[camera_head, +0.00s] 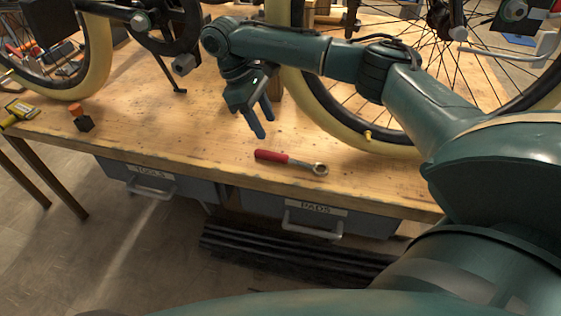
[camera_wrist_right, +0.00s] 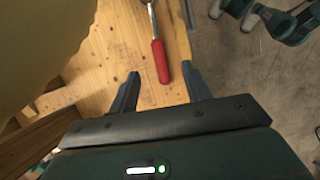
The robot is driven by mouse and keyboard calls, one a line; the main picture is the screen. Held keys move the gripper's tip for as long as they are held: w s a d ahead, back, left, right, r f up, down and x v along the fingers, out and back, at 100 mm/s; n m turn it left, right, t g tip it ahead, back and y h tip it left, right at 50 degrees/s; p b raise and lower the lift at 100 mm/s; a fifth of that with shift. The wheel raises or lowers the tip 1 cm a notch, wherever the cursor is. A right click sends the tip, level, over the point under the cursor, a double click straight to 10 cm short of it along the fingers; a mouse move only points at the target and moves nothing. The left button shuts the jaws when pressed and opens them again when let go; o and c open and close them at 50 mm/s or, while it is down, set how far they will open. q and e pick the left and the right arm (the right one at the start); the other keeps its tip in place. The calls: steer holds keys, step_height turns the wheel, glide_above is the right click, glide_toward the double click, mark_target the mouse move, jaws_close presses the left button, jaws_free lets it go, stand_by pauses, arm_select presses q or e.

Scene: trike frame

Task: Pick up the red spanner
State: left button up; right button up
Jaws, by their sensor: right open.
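The red spanner (camera_head: 288,161) lies flat on the wooden workbench (camera_head: 190,130) near its front edge, red handle to the left and metal ring end to the right. My right gripper (camera_head: 264,122) is above the bench, up and left of the spanner, with its blue fingers apart and nothing between them. In the right wrist view the spanner's red handle (camera_wrist_right: 160,62) shows ahead of the open fingers (camera_wrist_right: 162,92), between their lines and apart from them. My left gripper is not clearly seen in either view.
A trike with cream tyres (camera_head: 330,117) stands on the bench behind the spanner. An orange-and-black object (camera_head: 82,119) and a yellow tool (camera_head: 19,112) lie at the left. Drawers labelled TOOLS (camera_head: 150,187) and PADS (camera_head: 313,214) hang below. Bench left of the spanner is clear.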

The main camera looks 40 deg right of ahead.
glide_above(279, 154)
steer(key=w+a, duration=0.1)
steer(key=f, duration=0.4)
steer(key=shift+w+a+f, duration=0.15)
steer(key=shift+a+f, duration=0.05)
steer(key=shift+f, duration=0.1)
steer(key=shift+w+b+x, duration=0.15)
steer(key=shift+b+x, duration=0.05)
steer(key=shift+x, duration=1.1)
steer(key=shift+w+b+x, duration=0.1)
steer(key=shift+b+x, duration=0.1)
steer(key=shift+x, duration=1.15)
steer(key=shift+a+f, duration=0.1)
steer(key=shift+c, duration=0.3)
jaws_close()
